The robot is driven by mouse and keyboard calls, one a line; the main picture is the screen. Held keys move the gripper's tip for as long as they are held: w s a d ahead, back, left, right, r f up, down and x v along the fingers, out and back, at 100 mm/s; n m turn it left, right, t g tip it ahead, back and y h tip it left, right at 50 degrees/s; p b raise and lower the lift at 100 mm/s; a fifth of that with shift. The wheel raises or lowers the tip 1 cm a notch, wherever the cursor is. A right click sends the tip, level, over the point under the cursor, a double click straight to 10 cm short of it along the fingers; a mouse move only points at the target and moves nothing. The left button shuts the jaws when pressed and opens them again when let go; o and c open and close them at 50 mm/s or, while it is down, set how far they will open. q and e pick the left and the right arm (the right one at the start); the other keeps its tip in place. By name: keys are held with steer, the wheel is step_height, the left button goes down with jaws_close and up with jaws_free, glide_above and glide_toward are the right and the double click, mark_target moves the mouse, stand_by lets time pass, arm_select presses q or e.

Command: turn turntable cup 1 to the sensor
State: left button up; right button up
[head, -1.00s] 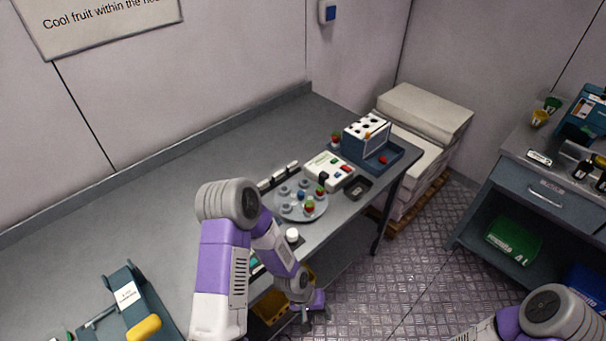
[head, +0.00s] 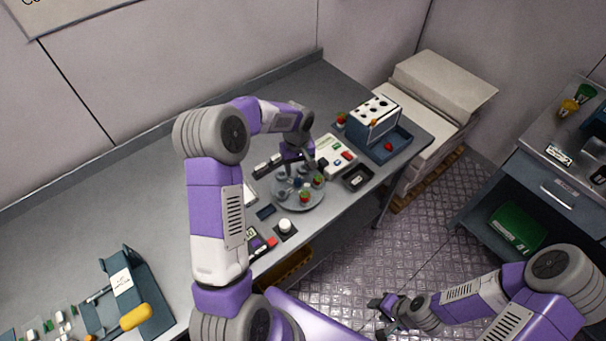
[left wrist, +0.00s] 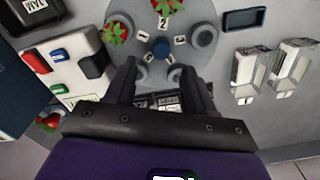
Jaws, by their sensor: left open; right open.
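The turntable (head: 314,200) is a round grey disc near the bench's front edge; the left wrist view also shows it (left wrist: 196,15). It carries several grey cups, number labels and a blue centre knob (left wrist: 160,47). The cup beside what looks like label 1 (left wrist: 143,37) holds a strawberry (left wrist: 117,33). Another strawberry (left wrist: 166,4) is by label 2; the cup on the right (left wrist: 205,36) looks empty. My left gripper (head: 294,172) is open over the turntable's back, fingers pointing down, on either side of a near cup. Contact cannot be told. My right gripper (head: 388,314) is open, away from the bench.
A white button panel (head: 335,155) with a black block (left wrist: 95,65) stands beside the turntable. A blue tray with a white holed rack (head: 374,115) is beyond it. A small dark tray (head: 357,178) and a white round button (head: 285,225) sit nearby.

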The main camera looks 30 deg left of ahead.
mark_target(298, 180)
arm_select(q)
steer(key=f, duration=0.6)
steer(key=shift+s+f, duration=0.2)
steer(key=shift+f, duration=0.2)
jaws_close()
